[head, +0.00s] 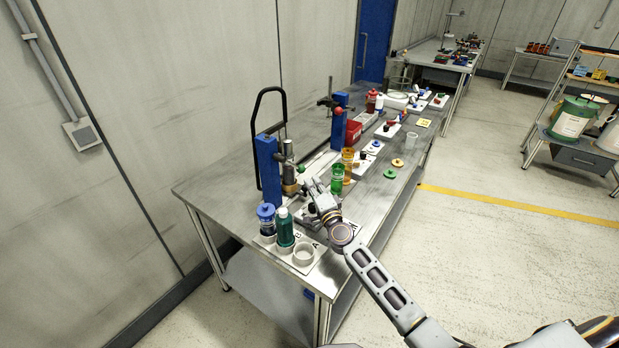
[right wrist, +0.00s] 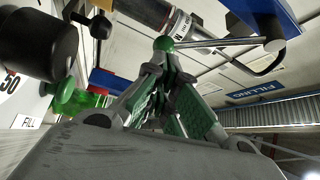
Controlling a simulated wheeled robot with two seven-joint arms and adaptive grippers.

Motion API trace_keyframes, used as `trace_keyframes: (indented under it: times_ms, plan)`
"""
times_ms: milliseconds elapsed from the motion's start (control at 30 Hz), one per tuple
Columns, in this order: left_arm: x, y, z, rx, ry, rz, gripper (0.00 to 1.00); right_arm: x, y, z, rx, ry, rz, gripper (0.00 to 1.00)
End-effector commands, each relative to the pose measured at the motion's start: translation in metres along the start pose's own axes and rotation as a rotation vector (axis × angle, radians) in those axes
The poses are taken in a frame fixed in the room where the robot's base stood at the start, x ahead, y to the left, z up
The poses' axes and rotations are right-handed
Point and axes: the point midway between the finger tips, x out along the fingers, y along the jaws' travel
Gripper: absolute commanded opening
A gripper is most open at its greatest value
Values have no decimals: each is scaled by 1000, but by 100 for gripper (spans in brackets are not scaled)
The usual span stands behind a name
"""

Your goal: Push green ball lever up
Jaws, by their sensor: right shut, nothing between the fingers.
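The green ball (head: 301,168) sits on a lever at the pump with the blue column (head: 267,165) and metal cylinder (head: 289,158). In the right wrist view the green ball (right wrist: 163,43) is on the end of a thin metal rod (right wrist: 215,43). My right gripper (head: 311,183) reaches in from the lower right, close to the ball. In the right wrist view its fingers (right wrist: 158,70) are shut and empty, with the tips just by the ball. I cannot tell whether they touch it. My left gripper is not in view.
A second blue column (head: 340,130) with a red ball (head: 338,111) stands farther back. A blue bottle (head: 266,218), a green bottle (head: 284,228) and an empty white ring holder (head: 303,254) stand at the front. Green (head: 337,180) and amber (head: 347,162) containers stand right of the pump.

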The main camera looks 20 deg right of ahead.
Motion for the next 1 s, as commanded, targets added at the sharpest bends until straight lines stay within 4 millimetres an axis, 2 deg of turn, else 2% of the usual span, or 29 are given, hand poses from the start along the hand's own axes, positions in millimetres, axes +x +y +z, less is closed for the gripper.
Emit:
trace_keyframes:
  times_ms: [433, 1000]
  plan:
    - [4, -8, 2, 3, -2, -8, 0, 31, 0, 1, 0, -1, 0, 0]
    - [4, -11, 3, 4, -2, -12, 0, 37, 0, 0, 0, 0, 0, 0]
